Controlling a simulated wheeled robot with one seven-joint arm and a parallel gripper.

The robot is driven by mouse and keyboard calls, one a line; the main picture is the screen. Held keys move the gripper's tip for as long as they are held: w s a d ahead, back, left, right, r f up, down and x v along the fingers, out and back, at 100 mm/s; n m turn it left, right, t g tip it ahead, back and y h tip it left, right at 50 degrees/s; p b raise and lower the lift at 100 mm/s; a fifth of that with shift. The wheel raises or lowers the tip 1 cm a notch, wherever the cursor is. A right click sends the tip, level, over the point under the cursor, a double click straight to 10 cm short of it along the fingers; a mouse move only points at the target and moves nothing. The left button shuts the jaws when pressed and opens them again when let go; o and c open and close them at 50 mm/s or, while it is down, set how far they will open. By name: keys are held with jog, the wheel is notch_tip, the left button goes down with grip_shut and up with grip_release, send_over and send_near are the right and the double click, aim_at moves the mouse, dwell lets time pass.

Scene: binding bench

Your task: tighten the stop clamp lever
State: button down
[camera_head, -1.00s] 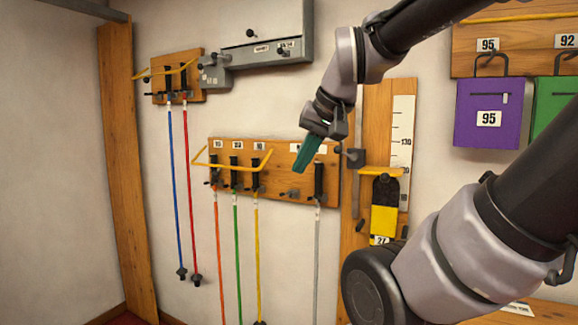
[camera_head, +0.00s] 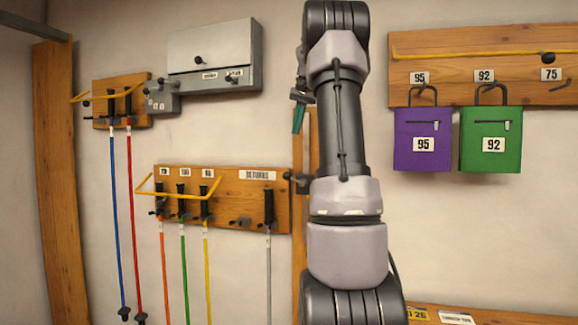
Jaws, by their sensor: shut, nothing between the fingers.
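My gripper (camera_head: 298,120), with teal fingers pointing down, is shut and empty just left of my arm. A wooden upright (camera_head: 299,245) stands behind my arm; only narrow strips of it show. A dark clamp part with a knob (camera_head: 300,182) sticks out at its left edge, below my gripper and apart from it. I cannot tell whether this part is the stop clamp lever. My arm hides the rest of the upright, with its scale and yellow bracket.
Left, a wooden rack (camera_head: 223,211) holds several poles behind a yellow bar (camera_head: 180,194); a grey box (camera_head: 213,58) hangs above. Right, a purple case (camera_head: 422,158) and a green case (camera_head: 476,155) hang on hooks.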

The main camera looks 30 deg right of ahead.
aim_at(285, 173)
jog(key=x, duration=1.4)
jog(key=shift+d, duration=0.15)
jog(key=shift+w, duration=0.1)
jog(key=shift+w+a+f, duration=0.5)
jog(key=shift+w+f, duration=0.05)
jog(key=w+a+v, duration=0.2)
jog(key=v, duration=1.2)
jog(key=shift+r, duration=0.35)
